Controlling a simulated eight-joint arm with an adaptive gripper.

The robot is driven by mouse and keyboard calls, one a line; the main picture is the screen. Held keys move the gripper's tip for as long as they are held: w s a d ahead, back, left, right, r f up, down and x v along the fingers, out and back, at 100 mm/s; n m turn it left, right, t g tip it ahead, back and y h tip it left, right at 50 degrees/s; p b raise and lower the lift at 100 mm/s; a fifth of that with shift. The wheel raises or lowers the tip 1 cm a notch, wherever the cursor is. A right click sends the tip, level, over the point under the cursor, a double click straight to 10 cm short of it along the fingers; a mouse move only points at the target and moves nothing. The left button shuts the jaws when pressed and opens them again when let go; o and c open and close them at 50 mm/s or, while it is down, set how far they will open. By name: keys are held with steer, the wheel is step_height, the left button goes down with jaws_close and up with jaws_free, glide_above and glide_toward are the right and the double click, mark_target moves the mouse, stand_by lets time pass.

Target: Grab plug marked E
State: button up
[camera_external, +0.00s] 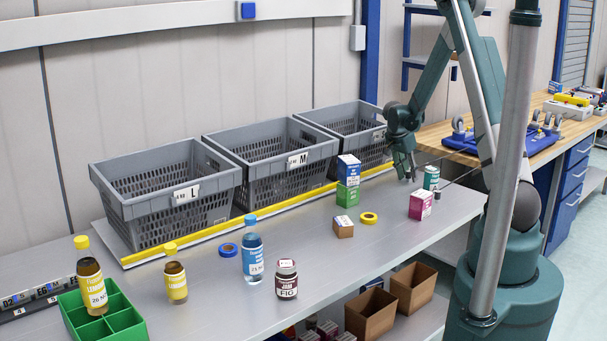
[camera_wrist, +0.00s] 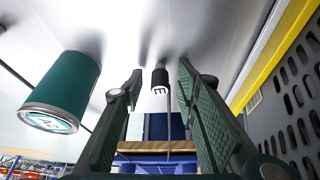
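The plug marked E (camera_wrist: 160,84) is a small dark piece with a white band bearing a black "E". In the wrist view it stands between the two fingers of my gripper (camera_wrist: 160,72), apparently beyond the tips, with gaps on both sides. A thin grey line, perhaps its cord, runs from it. My gripper (camera_external: 405,173) is open and empty, low over the grey bench in the external view. A small dark thing (camera_external: 437,195) beside the green can there may be the plug; its marking is too small to read.
The green can (camera_wrist: 62,92) stands left of my fingers in the wrist view and also shows in the external view (camera_external: 431,179). A grey crate (camera_wrist: 290,100) and yellow strip (camera_wrist: 262,50) lie close on the right. A pink box (camera_external: 420,205) stands near the can.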

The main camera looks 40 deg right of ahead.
steer(key=shift+c, duration=0.2)
steer(key=c, duration=0.8)
steer(key=shift+c, duration=0.2)
steer(key=shift+r, duration=0.1)
steer(key=shift+r, duration=4.9)
